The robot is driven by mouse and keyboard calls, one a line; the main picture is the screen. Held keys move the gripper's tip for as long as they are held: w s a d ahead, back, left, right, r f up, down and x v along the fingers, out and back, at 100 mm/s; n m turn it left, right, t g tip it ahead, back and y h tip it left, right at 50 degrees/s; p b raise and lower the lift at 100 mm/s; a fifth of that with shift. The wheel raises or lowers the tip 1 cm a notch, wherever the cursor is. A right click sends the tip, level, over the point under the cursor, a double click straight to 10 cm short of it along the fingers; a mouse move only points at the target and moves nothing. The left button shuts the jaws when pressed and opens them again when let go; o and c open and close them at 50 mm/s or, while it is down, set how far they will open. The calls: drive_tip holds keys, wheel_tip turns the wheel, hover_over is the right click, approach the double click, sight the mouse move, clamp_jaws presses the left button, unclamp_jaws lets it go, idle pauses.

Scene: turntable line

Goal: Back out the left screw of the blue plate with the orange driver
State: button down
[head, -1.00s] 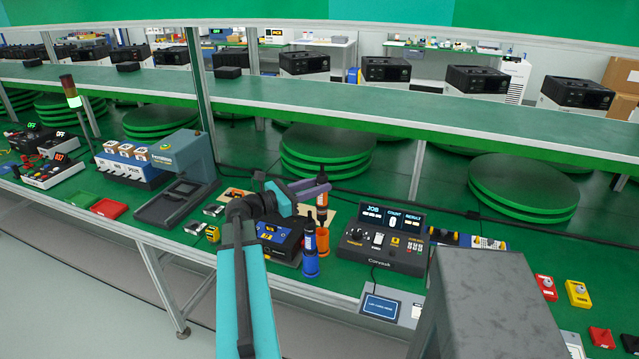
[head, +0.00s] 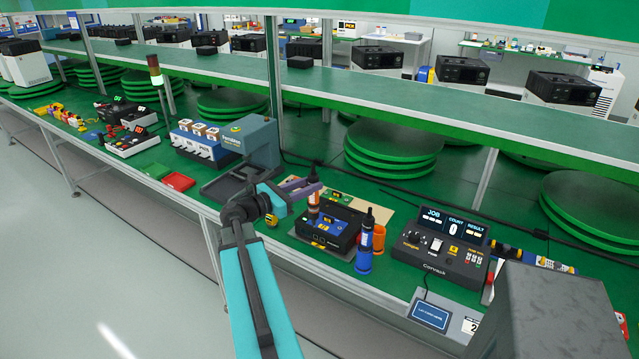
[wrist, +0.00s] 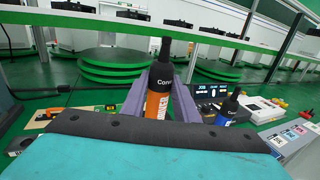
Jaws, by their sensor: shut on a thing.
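My gripper (head: 312,190) is shut on the orange driver (head: 313,205), which hangs upright with its black end up. In the wrist view the orange driver (wrist: 157,100) stands between the two purple fingers. In the head view it is in front of the back edge of a black box (head: 328,232). A small blue patch (head: 318,227) shows on top of this box and may be the blue plate. Its screws are too small to make out. The driver's lower tip is hidden or too small to see.
An orange holder (head: 378,243) stands right of the box, beside a blue holder (head: 363,261) with a blue driver (head: 366,232) in it. A control console (head: 440,250) is further right. A grey press-like machine (head: 258,150) stands behind left.

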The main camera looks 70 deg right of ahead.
drive_tip(key=w+a+f+n+t+h, duration=0.3)
drive_tip(key=w+a+n+t, duration=0.6)
drive_tip(key=w+a, duration=1.95)
drive_tip(key=w+a+f+n+t+y, duration=0.1)
drive_tip(key=w+a+t, duration=0.2)
drive_tip(key=a, duration=0.8)
drive_tip(key=w+a+f+n+t+y, duration=0.1)
drive_tip(key=a+t, duration=0.3)
drive_tip(key=a, duration=0.8)
drive_tip(key=w+a+f+n+t+y, duration=0.1)
drive_tip(key=w+a+n+t+y, duration=0.1)
drive_tip(key=a, duration=1)
drive_tip(key=w+n+t, duration=0.1)
drive_tip(key=w+t, duration=0.1)
drive_tip(key=shift+w+a+t, duration=0.2)
drive_tip(key=shift+w+t, duration=0.1)
drive_tip(key=shift+w, duration=0.05)
drive_tip(key=shift+a+f, duration=0.1)
drive_tip(key=shift+a, duration=0.05)
